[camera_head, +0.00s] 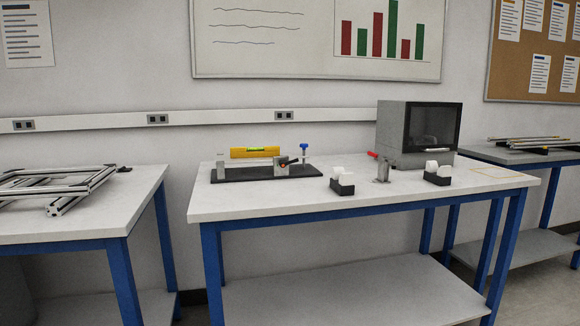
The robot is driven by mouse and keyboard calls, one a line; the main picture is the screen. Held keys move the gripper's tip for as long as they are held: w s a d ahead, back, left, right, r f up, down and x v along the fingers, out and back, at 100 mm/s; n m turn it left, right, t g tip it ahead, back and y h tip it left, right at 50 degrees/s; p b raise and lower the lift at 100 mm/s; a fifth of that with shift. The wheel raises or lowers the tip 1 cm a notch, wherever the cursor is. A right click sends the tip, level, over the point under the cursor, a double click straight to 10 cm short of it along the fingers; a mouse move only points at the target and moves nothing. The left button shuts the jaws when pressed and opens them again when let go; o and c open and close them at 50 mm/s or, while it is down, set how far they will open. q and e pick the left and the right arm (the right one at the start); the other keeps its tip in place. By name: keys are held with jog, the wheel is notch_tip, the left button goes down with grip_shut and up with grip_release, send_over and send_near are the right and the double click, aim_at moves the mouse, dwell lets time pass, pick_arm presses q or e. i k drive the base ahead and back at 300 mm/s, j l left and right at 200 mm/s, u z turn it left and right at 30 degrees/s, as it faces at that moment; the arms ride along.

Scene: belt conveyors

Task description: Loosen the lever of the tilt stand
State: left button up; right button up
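The tilt stand (264,171) sits on the left half of the white table in the middle of the view. It has a dark base plate, grey end blocks and a yellow spirit level (255,152) lying along its top. A small dark lever with an orange part (287,162) shows at the stand's right block. A blue-topped knob (304,147) stands upright just right of it. The lever is too small to tell whether it is tight or loose. Neither of my grippers is in view.
The white table (400,190) also bears two tape dispensers (342,186), a small metal fixture with a red handle (381,171) and a grey box with a dark window (418,130). Side tables hold aluminium frames (62,186) and rods. The table's front left is clear.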

aim_at(290, 162)
jog(key=i+l+u, duration=0.25)
jog(key=l+u, duration=0.2)
jog(key=l, duration=0.8)
jog(key=l+u, duration=0.45)
jog(key=l, duration=0.8)
